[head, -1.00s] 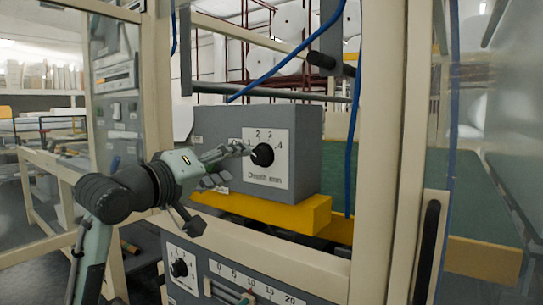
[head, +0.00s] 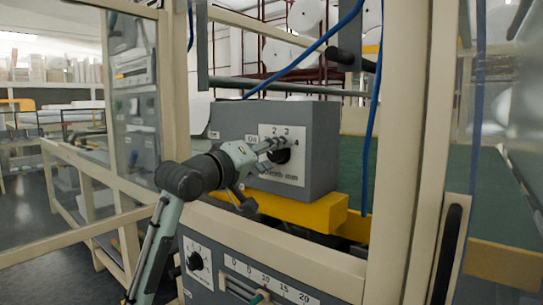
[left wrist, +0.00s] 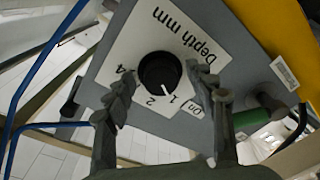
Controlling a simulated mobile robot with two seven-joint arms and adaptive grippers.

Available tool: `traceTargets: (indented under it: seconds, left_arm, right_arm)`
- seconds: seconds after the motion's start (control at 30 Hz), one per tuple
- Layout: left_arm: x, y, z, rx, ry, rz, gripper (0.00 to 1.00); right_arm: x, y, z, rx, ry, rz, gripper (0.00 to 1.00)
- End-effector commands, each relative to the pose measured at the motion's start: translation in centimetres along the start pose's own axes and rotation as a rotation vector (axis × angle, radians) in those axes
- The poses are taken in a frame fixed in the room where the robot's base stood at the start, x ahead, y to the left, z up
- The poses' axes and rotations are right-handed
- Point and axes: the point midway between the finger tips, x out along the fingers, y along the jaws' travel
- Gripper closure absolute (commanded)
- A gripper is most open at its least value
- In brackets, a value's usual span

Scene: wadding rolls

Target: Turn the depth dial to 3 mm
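The depth dial is a round black knob on a white plate marked "Depth mm" (head: 296,176), on the front of a grey box (head: 322,140). In the head view the knob (head: 284,156) is partly covered by my left gripper (head: 274,155). The left wrist view shows the knob (left wrist: 157,70) with its white pointer near the 1. The 4 and 2 also show there; the 3 seems hidden behind a finger. My left gripper (left wrist: 163,82) is open, one finger on each side of the knob, with gaps visible. My right gripper is not in view.
A yellow beam (head: 310,213) lies under the grey box. Cream frame posts (head: 403,150) stand on the right. A blue cable (head: 375,130) hangs nearby. A lower panel holds another dial (head: 196,262) and a 0–20 scale (head: 265,280).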

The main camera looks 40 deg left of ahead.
Motion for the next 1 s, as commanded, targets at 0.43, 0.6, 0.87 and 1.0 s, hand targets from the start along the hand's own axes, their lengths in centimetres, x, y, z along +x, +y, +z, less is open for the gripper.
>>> traceTargets:
  seconds: [0.43, 0.6, 0.87, 1.0]
  left_arm:
    - [-0.03, 0.0, -0.01, 0.0, 0.0, 0.0, 0.94]
    - [-0.04, -0.03, 0.0, 0.018, 0.0, 0.0, 0.94]
    - [-0.04, -0.1, 0.0, 0.134, 0.006, 0.005, 0.94]
    - [-0.05, -0.16, -0.01, 0.246, 0.011, 0.011, 0.94]
  right_arm:
    - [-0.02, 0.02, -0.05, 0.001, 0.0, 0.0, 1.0]
    - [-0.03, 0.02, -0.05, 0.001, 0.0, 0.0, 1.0]
    - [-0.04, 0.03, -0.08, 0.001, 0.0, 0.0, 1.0]
    - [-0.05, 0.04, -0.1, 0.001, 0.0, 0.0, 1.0]
